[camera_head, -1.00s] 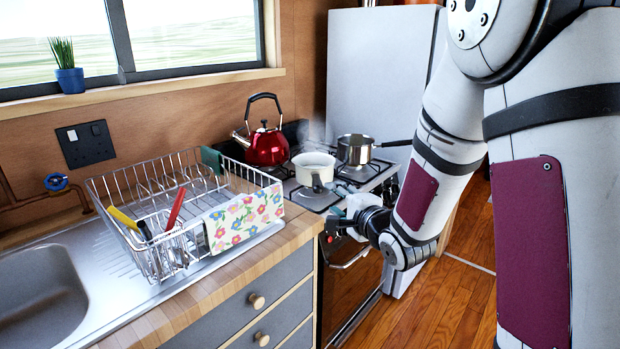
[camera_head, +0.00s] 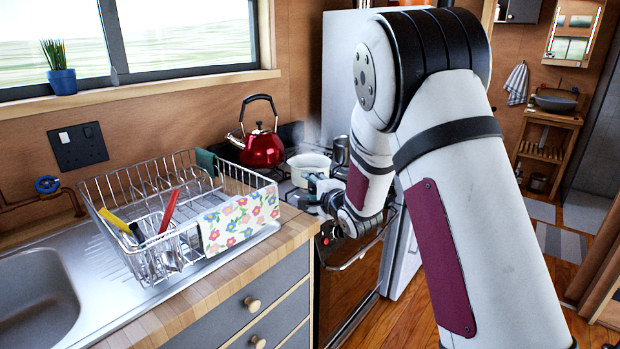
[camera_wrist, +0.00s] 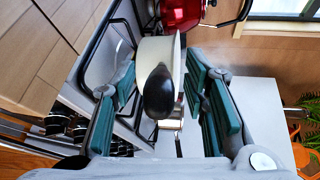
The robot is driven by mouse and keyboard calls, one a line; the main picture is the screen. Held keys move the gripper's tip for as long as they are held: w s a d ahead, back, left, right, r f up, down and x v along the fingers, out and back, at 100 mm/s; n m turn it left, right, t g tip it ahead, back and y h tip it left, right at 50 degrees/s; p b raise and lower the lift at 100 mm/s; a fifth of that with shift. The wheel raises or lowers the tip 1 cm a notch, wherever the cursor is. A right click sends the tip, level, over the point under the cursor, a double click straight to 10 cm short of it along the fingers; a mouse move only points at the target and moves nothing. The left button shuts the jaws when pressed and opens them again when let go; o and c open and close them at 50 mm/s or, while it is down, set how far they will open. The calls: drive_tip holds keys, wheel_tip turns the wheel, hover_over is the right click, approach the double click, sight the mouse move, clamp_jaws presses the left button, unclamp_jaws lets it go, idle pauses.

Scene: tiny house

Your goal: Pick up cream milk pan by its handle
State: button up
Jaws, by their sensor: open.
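The cream milk pan (camera_head: 309,161) stands on the stove beyond the dish rack. In the wrist view the pan's cream body (camera_wrist: 153,52) shows ahead, with its black handle (camera_wrist: 159,93) pointing back at the camera. My gripper (camera_head: 318,186) is at the near side of the pan. In the wrist view my gripper (camera_wrist: 163,85) is open, with one green-padded finger on each side of the handle and gaps between handle and pads. In the head view the handle is hidden by my gripper.
A red kettle (camera_head: 263,149) stands behind the pan. A steel pot (camera_head: 341,152) is to its right, partly hidden by my arm. The dish rack (camera_head: 133,207) with a floral cloth (camera_head: 238,219) stands left on the counter. The fridge (camera_head: 340,65) rises behind the stove.

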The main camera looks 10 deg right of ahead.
drive_tip(key=shift+w, duration=0.2)
clamp_jaws()
drive_tip(key=shift+r, duration=0.25)
drive_tip(key=shift+r, duration=1.6)
drive_tip(key=s+a+r, duration=0.1)
drive_tip(key=s+a, duration=0.3)
drive_tip(key=s, duration=1.1)
drive_tip(key=shift+s+r+p, duration=0.2)
drive_tip(key=shift+p, duration=0.2)
idle(1.8)
